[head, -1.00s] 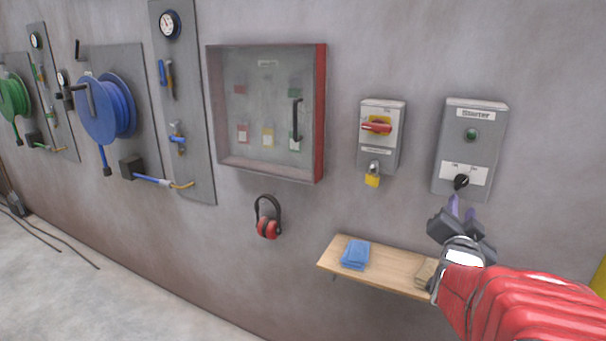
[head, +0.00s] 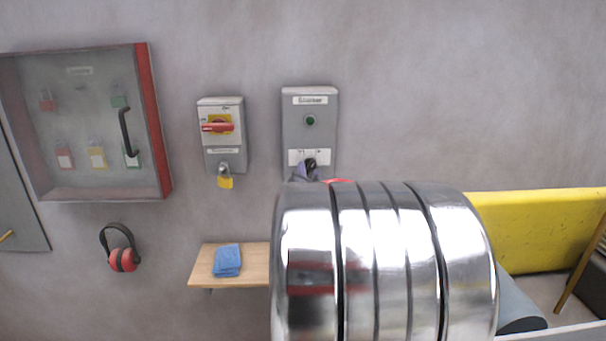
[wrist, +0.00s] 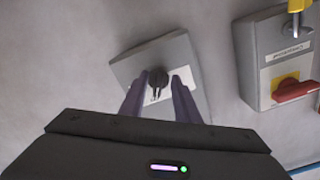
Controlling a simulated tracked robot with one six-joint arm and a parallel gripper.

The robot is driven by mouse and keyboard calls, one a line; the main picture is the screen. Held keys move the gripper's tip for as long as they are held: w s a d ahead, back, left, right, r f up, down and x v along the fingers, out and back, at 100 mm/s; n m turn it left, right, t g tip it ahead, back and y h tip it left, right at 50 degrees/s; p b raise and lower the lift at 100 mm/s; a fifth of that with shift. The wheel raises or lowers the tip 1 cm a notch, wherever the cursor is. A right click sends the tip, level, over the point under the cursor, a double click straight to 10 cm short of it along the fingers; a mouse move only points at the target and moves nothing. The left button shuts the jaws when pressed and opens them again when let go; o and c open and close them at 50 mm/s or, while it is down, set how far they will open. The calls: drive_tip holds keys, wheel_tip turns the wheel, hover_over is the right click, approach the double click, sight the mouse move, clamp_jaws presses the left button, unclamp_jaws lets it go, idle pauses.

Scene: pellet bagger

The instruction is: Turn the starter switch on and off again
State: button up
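The grey starter box (head: 309,122) is on the wall in the middle of the head view, with a green lamp and a black switch knob (head: 311,163) below it. In the wrist view, the starter box (wrist: 182,55) looks tilted and the knob (wrist: 157,78) is at the middle. My gripper (wrist: 160,84) is open, its two purple fingers apart and pointing at the knob, one on each side of it. I cannot tell whether they touch it. In the head view, my arm hides most of the gripper and the box's lower edge.
A grey isolator (head: 222,136) with a red handle and yellow padlock (head: 225,178) is left of the starter. A wooden shelf (head: 207,265) with a blue cloth (head: 227,260) is below. A yellow panel (head: 550,232) stands at right.

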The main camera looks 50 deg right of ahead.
drive_tip(key=shift+s, duration=0.1)
clamp_jaws()
idle(0.3)
drive_tip(key=shift+s+n, duration=0.1)
drive_tip(key=shift+n, duration=0.2)
drive_tip(key=n, duration=0.5)
drive_tip(key=shift+s+d, duration=0.1)
drive_tip(key=shift+d, duration=0.05)
drive_tip(key=n, duration=0.6)
drive_tip(key=shift+s+d, duration=0.1)
drive_tip(key=shift+n, duration=0.3)
